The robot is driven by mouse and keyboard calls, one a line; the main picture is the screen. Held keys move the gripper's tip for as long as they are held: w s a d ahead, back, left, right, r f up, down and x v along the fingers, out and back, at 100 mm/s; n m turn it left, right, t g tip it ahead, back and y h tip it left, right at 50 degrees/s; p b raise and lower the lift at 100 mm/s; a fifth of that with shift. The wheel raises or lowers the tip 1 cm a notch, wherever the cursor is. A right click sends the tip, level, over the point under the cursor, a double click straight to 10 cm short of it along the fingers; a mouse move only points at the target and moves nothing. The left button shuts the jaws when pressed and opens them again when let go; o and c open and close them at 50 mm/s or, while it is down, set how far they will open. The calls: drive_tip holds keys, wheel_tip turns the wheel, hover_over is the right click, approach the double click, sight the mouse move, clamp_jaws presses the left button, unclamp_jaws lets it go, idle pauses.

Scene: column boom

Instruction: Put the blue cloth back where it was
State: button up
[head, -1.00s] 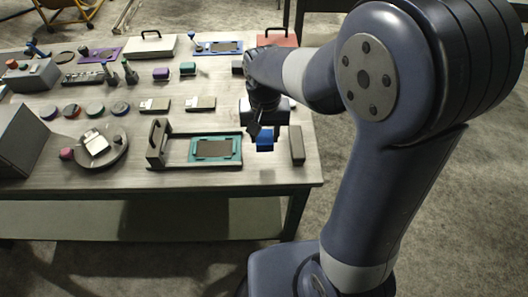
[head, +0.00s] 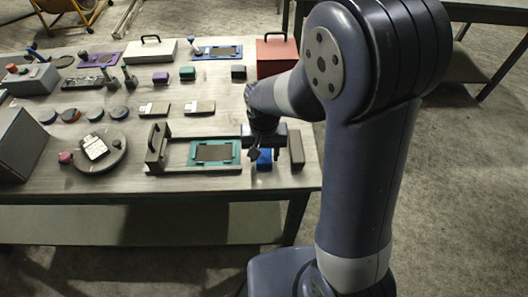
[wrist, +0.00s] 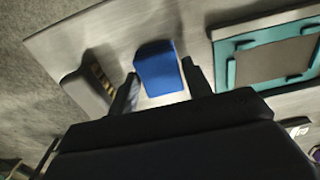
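The blue cloth (head: 264,159), a compact folded block, is at the front right of the table, below my gripper (head: 258,149). The cloth is between the teal-framed fixture (head: 213,153) on the left and a grey block (head: 296,150) on the right.
The grey block, with a yellow-black stripe in the wrist view (wrist: 86,88), stands close beside the cloth. An upright grey bracket (head: 157,148) and a round dish (head: 97,152) are farther left. A red case (head: 276,57) is behind. The table's front edge is near.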

sight(264, 156)
drive_tip(key=o, duration=0.3)
wheel_tip(264, 156, up, 12)
drive_tip(key=shift+r, duration=0.2)
idle(0.4)
drive_tip(key=shift+f, duration=0.15)
wheel_tip(264, 156, down, 12)
drive_tip(key=shift+r, duration=1.55)
